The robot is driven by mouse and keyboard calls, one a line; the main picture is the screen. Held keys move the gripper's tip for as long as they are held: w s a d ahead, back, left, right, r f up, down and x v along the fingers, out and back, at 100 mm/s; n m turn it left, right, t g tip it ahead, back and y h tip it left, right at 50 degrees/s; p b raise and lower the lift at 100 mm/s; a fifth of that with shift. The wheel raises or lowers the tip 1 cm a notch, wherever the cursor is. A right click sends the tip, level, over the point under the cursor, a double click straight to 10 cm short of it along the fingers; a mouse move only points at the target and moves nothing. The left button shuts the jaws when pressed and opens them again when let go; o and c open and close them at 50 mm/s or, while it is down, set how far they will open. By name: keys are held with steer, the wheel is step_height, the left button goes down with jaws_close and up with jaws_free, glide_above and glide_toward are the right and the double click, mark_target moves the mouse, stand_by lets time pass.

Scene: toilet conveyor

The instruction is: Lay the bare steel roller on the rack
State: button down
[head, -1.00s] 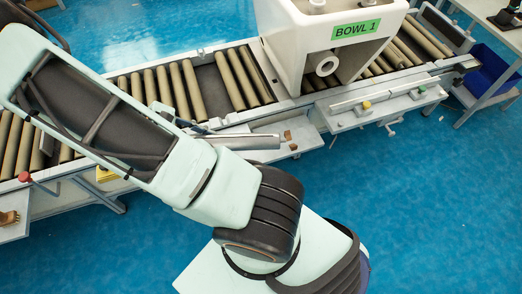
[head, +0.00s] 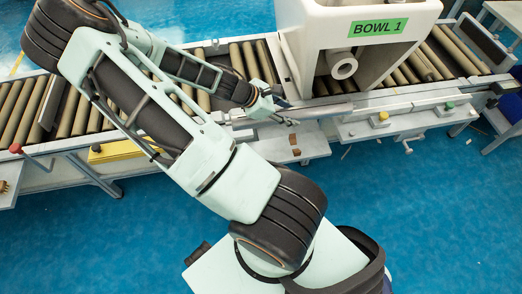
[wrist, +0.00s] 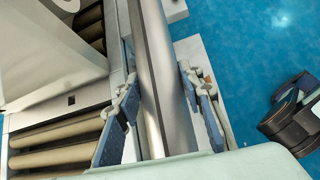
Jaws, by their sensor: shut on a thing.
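The bare steel roller (wrist: 157,60) is a long grey cylinder that runs up through the wrist view between the two blue-padded fingers of my gripper (wrist: 162,122). My gripper is shut on it. In the head view my gripper (head: 288,118) is at the near edge of the conveyor, and the roller (head: 325,112) sticks out to its right, roughly along the conveyor, just in front of the bowl. The roller's left part is hidden by my gripper and arm. I cannot clearly pick out the rack in either view.
The conveyor (head: 465,48) with tan rollers crosses the back. A white toilet bowl labelled BOWL 1 (head: 325,30) stands on it, close behind the steel roller. A white side shelf (head: 312,146) with small brown pieces lies below my gripper. Blue floor (head: 430,215) in front is open.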

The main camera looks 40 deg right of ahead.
steer(key=shift+s+d, duration=0.1)
steer(key=shift+d, duration=0.35)
steer(key=w+a+f+b, duration=0.1)
steer(key=a, duration=0.1)
steer(key=w+a+f, duration=0.1)
steer(key=a, duration=0.2)
steer(key=w+a+f+b, duration=0.1)
steer(key=a+f, duration=0.1)
steer(key=shift+a+b, duration=0.3)
steer(key=a+f, duration=0.1)
steer(key=f, duration=0.1)
steer(key=w+a+f+b, duration=0.1)
steer(key=a+f, duration=0.1)
steer(key=shift+w+a+b, duration=0.1)
steer(key=shift+a+b, duration=0.2)
steer(key=shift+a+f, duration=0.25)
steer(key=shift+f, duration=0.05)
steer(key=shift+w+a+f+b, duration=0.1)
steer(key=shift+a+f+b, duration=0.1)
steer(key=shift+f+b, duration=0.4)
steer(key=shift+w+a+f+b, duration=0.15)
steer(key=shift+f+b, duration=0.15)
steer(key=shift+f, duration=0.55)
steer(key=shift+a+f+b, duration=0.2)
steer(key=shift+f+b, duration=0.25)
steer(key=shift+f, duration=0.3)
steer(key=shift+f, duration=0.1)
steer(key=c, duration=1.3)
jaws_free()
steer(key=shift+f, duration=0.1)
